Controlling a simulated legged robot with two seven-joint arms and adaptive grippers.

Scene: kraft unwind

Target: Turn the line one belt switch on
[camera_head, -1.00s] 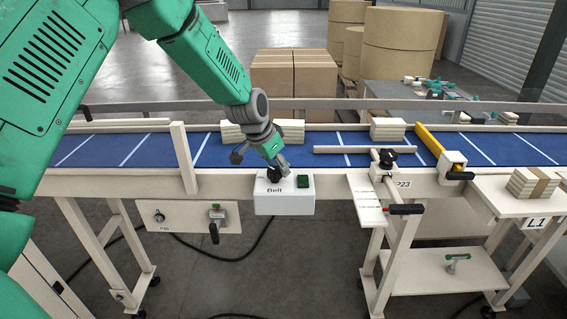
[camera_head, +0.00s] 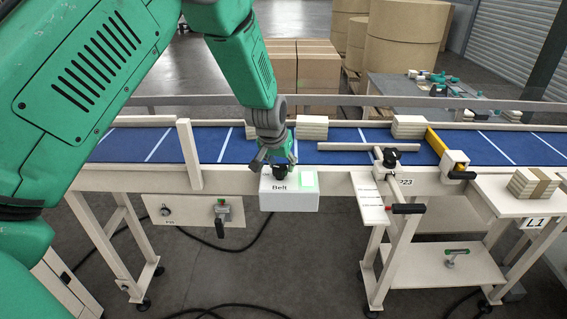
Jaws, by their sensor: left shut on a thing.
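The white switch box marked "Belt" (camera_head: 290,197) is fixed to the front rail of the conveyor in the head view. The exact angle of the knob cannot be told. My right gripper is not in view.
The blue conveyor belt (camera_head: 345,154) carries several pale packs, one (camera_head: 408,127) near a yellow bar (camera_head: 436,143). A post (camera_head: 189,154) rises left of the box. A stack (camera_head: 533,183) lies on the right-hand table.

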